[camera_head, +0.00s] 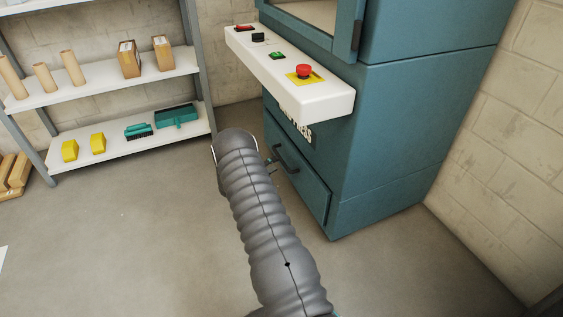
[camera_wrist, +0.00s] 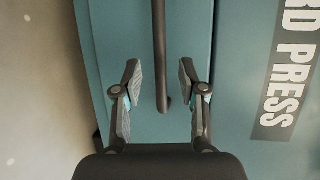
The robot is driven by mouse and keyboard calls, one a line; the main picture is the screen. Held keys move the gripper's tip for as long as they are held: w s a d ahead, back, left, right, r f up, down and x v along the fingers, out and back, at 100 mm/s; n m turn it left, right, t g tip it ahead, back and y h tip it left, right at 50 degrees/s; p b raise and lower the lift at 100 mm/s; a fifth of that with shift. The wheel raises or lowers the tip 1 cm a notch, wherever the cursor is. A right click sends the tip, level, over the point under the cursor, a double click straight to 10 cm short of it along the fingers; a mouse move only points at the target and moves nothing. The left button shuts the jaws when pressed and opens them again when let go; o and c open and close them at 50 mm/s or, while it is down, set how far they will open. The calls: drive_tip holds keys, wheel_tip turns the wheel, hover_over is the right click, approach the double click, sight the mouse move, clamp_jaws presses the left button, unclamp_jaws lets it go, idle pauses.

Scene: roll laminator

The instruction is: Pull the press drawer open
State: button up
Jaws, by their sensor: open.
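The press drawer (camera_head: 312,190) is a teal front low on the teal press cabinet (camera_head: 385,120), and it looks closed. Its dark bar handle (camera_head: 287,159) shows just right of my arm in the head view. In the wrist view the handle (camera_wrist: 159,50) runs down from the top edge and ends between my fingers. My gripper (camera_wrist: 160,78) is open, with one finger on each side of the handle and a gap on both sides. Contact cannot be seen. My arm hides part of the drawer in the head view, and most of my gripper too.
A white control panel (camera_head: 325,97) with a red button (camera_head: 304,71) juts out above the drawer. A shelf unit (camera_head: 130,150) with yellow blocks and a teal dustpan stands at left. A block wall (camera_head: 510,140) is at right. The floor (camera_head: 130,240) at front left is clear.

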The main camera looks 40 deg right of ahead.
sight(281, 159)
drive_tip(key=x, duration=0.5)
drive_tip(key=shift+w+d, duration=0.1)
drive_tip(key=shift+d, duration=0.3)
clamp_jaws()
